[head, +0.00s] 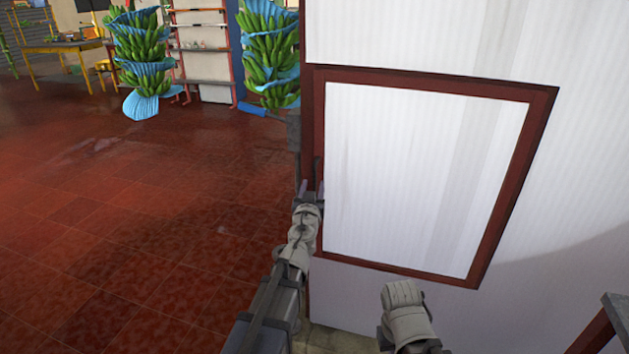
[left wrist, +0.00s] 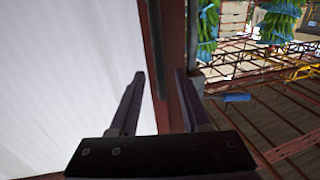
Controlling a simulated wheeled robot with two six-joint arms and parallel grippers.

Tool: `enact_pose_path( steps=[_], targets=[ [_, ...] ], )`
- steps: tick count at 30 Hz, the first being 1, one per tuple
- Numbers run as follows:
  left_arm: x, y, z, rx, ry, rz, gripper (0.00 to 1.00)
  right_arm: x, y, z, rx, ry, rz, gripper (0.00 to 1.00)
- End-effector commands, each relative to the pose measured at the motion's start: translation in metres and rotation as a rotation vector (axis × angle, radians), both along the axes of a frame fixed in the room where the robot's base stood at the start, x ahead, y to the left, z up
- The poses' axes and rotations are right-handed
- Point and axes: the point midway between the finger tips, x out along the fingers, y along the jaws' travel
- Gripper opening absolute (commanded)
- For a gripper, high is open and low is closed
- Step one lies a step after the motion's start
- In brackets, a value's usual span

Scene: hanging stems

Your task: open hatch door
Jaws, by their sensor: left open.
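The hatch door (head: 425,180) is a white panel in a dark red frame on the white wall, and it looks shut. A dark upright bar handle (head: 318,172) is at its left edge; it also shows in the left wrist view (left wrist: 155,45). My left gripper (head: 311,188) is at the door's left edge, close to the handle. In the left wrist view its two fingers (left wrist: 161,75) are apart, with the bar appearing between them. I cannot tell whether they touch it.
A grey bracket with a blue-handled part (head: 252,109) juts out left of the door edge. Banana bunches (head: 142,50) with blue covers hang behind at the left. The red tiled floor (head: 140,230) at left is open. A dark railing (head: 600,325) is at lower right.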

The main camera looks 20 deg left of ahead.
Motion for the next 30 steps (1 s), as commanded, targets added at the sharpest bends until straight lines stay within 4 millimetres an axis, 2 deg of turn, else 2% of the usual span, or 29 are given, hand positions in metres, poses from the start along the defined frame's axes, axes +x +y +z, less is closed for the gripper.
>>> enact_pose_path(
  steps=[1,6,16,28,30],
  targets=[
    [0.013,0.002,0.0,0.0,0.0,0.001,0.47,0.0,0.0,0.0,0.0,0.0,0.0,0.0],
    [0.036,0.006,0.0,0.0,0.0,0.0,0.47,0.0,0.0,0.0,0.0,0.0,0.0,0.0],
    [0.04,0.007,0.0,0.0,0.0,0.0,0.47,0.0,0.0,0.0,0.0,0.0,0.0,0.0],
    [0.04,0.006,0.0,0.0,0.0,0.0,0.03,0.0,0.0,0.0,0.0,0.0,0.0,0.0],
    [0.04,0.006,0.0,0.0,0.0,0.0,0.0,0.0,0.0,0.0,0.0,0.0,0.0,0.0]
  ],
)
